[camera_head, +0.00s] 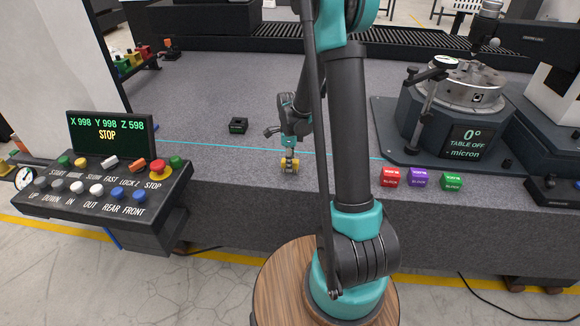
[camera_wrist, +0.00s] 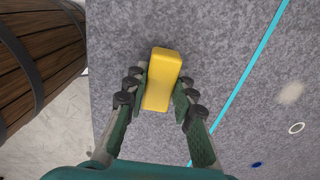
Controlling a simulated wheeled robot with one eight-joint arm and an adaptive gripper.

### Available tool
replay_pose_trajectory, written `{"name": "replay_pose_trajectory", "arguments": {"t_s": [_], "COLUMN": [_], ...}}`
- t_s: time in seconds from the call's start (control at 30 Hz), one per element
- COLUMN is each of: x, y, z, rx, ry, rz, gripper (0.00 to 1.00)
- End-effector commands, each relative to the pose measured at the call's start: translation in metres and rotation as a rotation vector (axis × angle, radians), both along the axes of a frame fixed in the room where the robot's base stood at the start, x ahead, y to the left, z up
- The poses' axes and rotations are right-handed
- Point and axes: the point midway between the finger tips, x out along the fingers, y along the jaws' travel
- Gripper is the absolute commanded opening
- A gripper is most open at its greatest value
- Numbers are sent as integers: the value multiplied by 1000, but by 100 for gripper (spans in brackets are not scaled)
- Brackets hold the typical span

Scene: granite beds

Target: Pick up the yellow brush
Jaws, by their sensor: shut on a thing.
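The yellow brush (camera_wrist: 162,79) shows in the wrist view as a yellow block between the two fingers of my gripper (camera_wrist: 159,98). Both fingers touch its sides, so my gripper is shut on it. In the head view the yellow brush (camera_head: 283,167) is small at the tip of my gripper (camera_head: 289,163), low over the front part of the granite bed (camera_head: 230,160). Whether it touches the surface or is just above it I cannot tell.
Red (camera_head: 391,177), purple (camera_head: 418,179) and green (camera_head: 452,181) blocks stand to the right near the front edge. A small black block (camera_head: 238,125) lies to the left. A button panel (camera_head: 105,190) is at the left, a rotary table (camera_head: 455,110) at the right.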

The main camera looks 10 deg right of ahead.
Motion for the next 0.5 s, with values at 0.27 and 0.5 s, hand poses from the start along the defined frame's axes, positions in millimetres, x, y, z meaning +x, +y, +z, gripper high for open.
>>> {"name": "replay_pose_trajectory", "arguments": {"t_s": [0.27, 0.5], "x": [0, 0], "y": [0, 0], "z": [1, 15], "rx": [0, 0], "ry": [0, 0], "rz": [0, 0], "gripper": [0, 0]}}
